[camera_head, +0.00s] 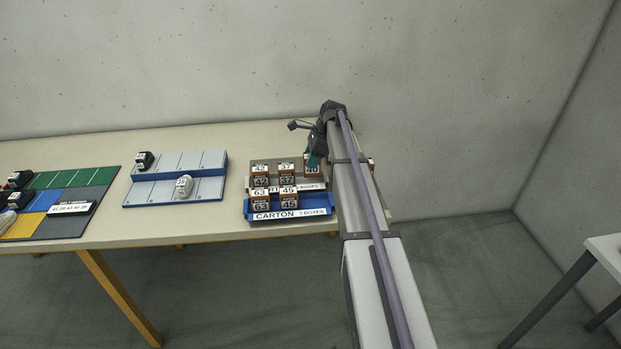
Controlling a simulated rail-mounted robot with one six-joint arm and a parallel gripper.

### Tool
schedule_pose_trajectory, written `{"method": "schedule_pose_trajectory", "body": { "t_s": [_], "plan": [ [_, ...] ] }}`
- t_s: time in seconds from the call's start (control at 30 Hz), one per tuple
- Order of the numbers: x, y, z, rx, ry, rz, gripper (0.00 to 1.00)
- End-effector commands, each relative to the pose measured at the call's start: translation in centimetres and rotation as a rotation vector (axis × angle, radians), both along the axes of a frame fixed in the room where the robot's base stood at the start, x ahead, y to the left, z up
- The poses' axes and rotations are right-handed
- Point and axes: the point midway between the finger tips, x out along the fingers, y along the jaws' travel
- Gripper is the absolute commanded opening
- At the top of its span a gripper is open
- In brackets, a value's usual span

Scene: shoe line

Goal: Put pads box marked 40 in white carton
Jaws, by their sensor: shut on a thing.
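My gripper (314,161) has teal fingers and points down at the right end of the back row of boxes. It is shut on a small brown-and-white box (311,172) whose number is too small and covered to read. The box is at or just above the pale carton (312,187), whose front label is partly hidden by my arm. Boxes marked 42 (260,176) and 37 (286,174) stand in a row to the left of the held box. I cannot make out a 40 on any box.
A blue carton (262,216) in front holds boxes marked 63 (260,200) and 45 (288,197). Another box (372,164) shows partly behind my arm. Left are a blue-grey rack (205,192) with shoes and a coloured mat (95,190). Bare table lies between them.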

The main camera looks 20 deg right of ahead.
Motion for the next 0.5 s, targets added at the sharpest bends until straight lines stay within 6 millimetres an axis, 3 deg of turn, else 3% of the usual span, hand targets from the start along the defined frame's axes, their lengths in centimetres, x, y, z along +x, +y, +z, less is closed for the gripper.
{"method": "schedule_pose_trajectory", "body": {
  "t_s": [0.07, 0.27, 0.5],
  "plan": [
    [0.0, 0.0, -0.2, 0.0, 0.0, 0.0, 0.24],
    [0.0, 0.0, -3.9, 0.0, 0.0, 0.0, 0.24],
    [0.0, 0.0, -3.4, 0.0, 0.0, 0.001, 0.24]
  ]
}}
